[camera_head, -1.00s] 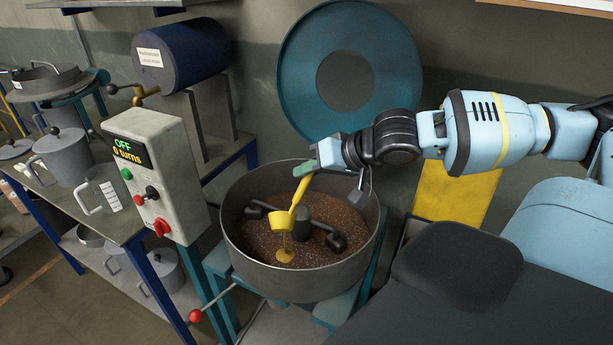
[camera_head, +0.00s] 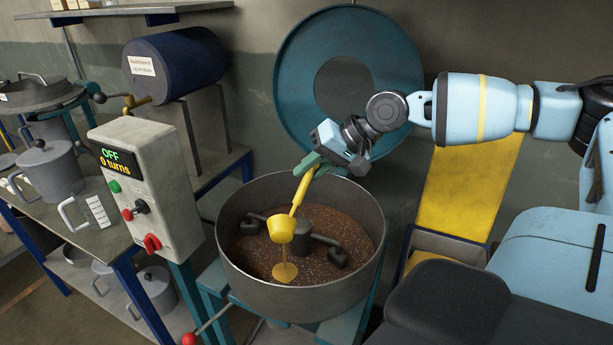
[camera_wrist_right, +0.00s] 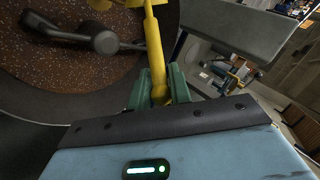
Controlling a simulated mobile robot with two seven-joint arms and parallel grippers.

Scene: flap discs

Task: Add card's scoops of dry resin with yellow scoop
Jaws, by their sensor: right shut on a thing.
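My right gripper (camera_head: 318,172) is shut on the handle of the yellow scoop (camera_head: 283,227), above the mixer bowl (camera_head: 232,262). The scoop's cup hangs low over the bowl, and its handle slants up to the gripper. A yellow patch of resin (camera_head: 285,272) lies on the brown speckled mix (camera_head: 340,222) below the cup. Whether the cup holds any resin cannot be told. In the right wrist view the green fingers (camera_wrist_right: 157,88) close around the yellow handle (camera_wrist_right: 154,50). My left gripper is out of view. No card can be made out.
Dark mixing arms (camera_head: 305,237) stand in the bowl. The control box (camera_head: 150,185) at its left reads OFF, 0 turns. A blue drum (camera_head: 172,65) labelled liquid resin and a round teal lid (camera_head: 300,85) are behind. A yellow chute bin (camera_head: 465,190) stands right.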

